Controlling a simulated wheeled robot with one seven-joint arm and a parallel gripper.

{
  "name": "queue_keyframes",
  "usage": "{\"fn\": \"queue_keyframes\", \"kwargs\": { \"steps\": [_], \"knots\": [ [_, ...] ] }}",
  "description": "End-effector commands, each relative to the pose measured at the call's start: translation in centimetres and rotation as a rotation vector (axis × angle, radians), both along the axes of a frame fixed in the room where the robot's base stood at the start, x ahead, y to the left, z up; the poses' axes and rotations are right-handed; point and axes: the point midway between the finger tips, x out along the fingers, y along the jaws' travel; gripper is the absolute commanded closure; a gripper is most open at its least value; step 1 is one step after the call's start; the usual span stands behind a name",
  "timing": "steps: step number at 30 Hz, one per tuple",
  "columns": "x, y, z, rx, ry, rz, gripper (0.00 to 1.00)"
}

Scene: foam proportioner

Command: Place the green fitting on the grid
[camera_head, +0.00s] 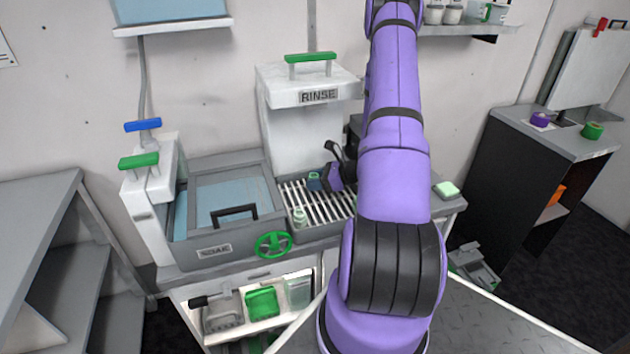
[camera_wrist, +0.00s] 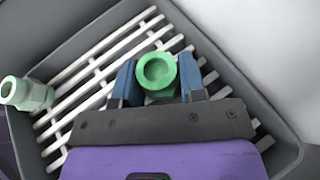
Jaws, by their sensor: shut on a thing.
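The green fitting (camera_wrist: 157,71), round with an open top, sits between the two blue fingers of my gripper (camera_wrist: 157,80) in the wrist view. My gripper is shut on it, over the white slatted grid (camera_wrist: 83,76). In the head view my gripper (camera_head: 317,180) is low over the back part of the grid (camera_head: 333,205), and the held fitting is mostly hidden. I cannot tell whether the fitting touches the slats. A second, paler green fitting (camera_wrist: 27,93) is at the grid's left side; it also shows in the head view (camera_head: 299,217).
The grid lies in a grey-walled tray below the RINSE unit (camera_head: 318,96). A SOAK basin (camera_head: 213,250) with a lid and a green handwheel (camera_head: 273,245) stand to the left. My arm hides part of the counter.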

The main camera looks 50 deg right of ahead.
Motion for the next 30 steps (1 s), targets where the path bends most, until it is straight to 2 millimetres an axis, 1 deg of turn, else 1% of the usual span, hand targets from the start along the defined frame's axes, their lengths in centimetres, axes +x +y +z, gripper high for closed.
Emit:
{"fn": "queue_keyframes", "kwargs": {
  "steps": [2, 3, 5, 6, 14, 17, 20, 30],
  "knots": [
    [0.0, 0.0, -0.2, 0.001, 0.000, 0.000, 0.88],
    [0.0, 0.0, -0.2, 0.000, 0.000, 0.000, 0.55],
    [0.0, 0.0, -0.2, 0.000, 0.000, 0.000, 0.42],
    [0.0, 0.0, -0.2, 0.000, 0.000, 0.000, 0.37],
    [0.0, 0.0, -0.1, 0.000, 0.000, 0.000, 0.37],
    [-0.2, -0.1, 0.2, 0.000, 0.000, -0.001, 0.37],
    [-1.1, -0.7, 0.6, -0.002, 0.000, -0.001, 0.37],
    [-6.6, -3.6, 3.2, -0.002, -0.001, -0.002, 0.37]
  ]
}}
